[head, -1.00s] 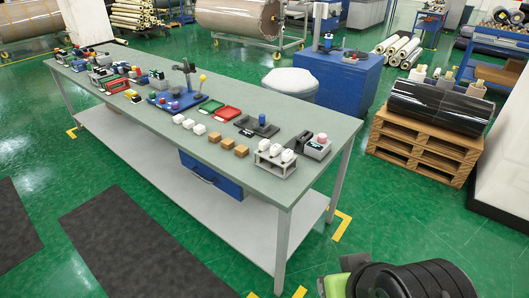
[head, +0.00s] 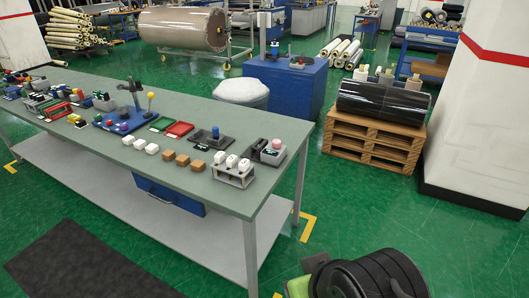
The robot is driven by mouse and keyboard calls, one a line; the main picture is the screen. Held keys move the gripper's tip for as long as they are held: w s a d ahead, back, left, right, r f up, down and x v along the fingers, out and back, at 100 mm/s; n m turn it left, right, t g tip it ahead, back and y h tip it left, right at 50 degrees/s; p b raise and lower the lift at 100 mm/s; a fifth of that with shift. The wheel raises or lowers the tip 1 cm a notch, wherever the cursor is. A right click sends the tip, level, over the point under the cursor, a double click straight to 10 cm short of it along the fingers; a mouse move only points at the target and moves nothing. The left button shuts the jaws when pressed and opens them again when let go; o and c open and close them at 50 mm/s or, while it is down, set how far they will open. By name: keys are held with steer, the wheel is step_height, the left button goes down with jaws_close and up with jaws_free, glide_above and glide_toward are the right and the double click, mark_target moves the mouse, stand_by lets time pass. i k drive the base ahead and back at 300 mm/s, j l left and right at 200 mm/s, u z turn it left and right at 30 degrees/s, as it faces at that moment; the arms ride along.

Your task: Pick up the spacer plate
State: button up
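I cannot tell for sure which thing is the spacer plate. Small parts stand along the long grey-green workbench (head: 215,182). Among them are a red tray (head: 179,129), a green tray (head: 161,124) and a dark flat plate with a blue knob (head: 214,138). A grey rack with white pieces (head: 233,170) stands near the right end. White blocks (head: 140,144) and brown blocks (head: 182,160) lie along the front edge. My gripper is not clearly in view. Only dark, rounded parts of my arm show at the bottom right, apart from the bench.
A wooden pallet stack (head: 370,142) with a black wrapped roll (head: 383,101) is at the right, near a white pillar (head: 478,110). Green floor (head: 400,225) is open between bench and pillar.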

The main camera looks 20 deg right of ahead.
mark_target(220, 156)
steer(key=i+j+u, duration=0.25)
steer(key=i, duration=0.25)
steer(key=i+j+u, duration=0.25)
steer(key=i, duration=0.25)
steer(key=i+j+u, duration=0.2)
steer(key=i, duration=0.35)
